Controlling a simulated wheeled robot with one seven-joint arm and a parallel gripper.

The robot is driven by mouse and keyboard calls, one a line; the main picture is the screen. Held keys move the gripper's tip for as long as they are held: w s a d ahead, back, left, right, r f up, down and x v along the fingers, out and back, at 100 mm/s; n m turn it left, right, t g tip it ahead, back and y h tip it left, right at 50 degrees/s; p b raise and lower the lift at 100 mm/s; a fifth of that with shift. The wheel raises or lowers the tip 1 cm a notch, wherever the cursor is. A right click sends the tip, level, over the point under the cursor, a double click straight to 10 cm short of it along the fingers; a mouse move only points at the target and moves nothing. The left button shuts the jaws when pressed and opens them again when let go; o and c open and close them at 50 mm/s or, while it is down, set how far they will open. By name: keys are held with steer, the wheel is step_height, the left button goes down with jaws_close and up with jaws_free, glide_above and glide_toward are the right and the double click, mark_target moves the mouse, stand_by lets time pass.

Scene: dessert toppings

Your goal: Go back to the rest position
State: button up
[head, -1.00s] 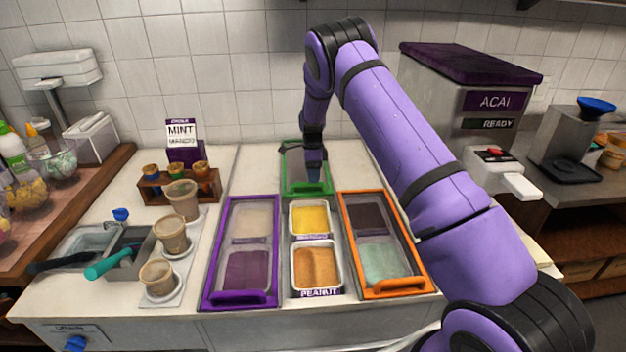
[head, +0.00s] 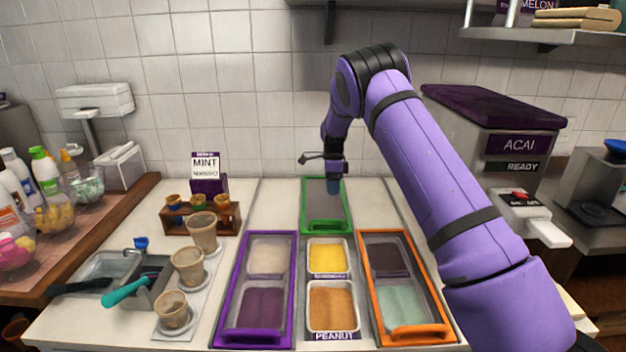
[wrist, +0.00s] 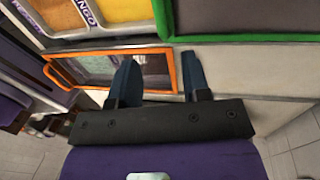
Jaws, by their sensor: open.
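My gripper (head: 334,186) hangs at the end of my purple arm in the head view, above the green-framed lid (head: 326,222) at the back of the counter. In the wrist view my gripper (wrist: 160,80) shows two dark blue fingers spread apart with nothing between them. The orange-framed lid (wrist: 170,50) lies beyond the fingers there, and part of the green frame (wrist: 240,37) crosses the upper right. My arm hides part of the counter to the right in the head view.
A purple-framed lid (head: 227,312) and an orange-framed lid (head: 368,297) flank the yellow topping (head: 327,256) and peanut topping (head: 332,305). Several cups, including one front cup (head: 173,312), stand left. The acai machine (head: 480,140) stands right.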

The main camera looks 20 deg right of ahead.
steer(key=s+a+r+n+t, duration=0.15)
steer(key=s+r+n, duration=0.35)
steer(key=s+r, duration=0.7)
steer(key=s+a+r+n+t, duration=0.15)
steer(key=s+r+n, duration=0.35)
steer(key=s+r, duration=0.7)
steer(key=s+a+r+n+t, duration=0.1)
steer(key=s+n, duration=0.4)
steer(key=s, duration=0.8)
steer(key=s+a+r+n+t, duration=0.1)
steer(key=s+r+n+t, duration=0.2)
steer(key=s, duration=1.1)
steer(key=r+n, duration=0.1)
steer(key=n, duration=0.2)
steer(key=shift+n+h, duration=0.3)
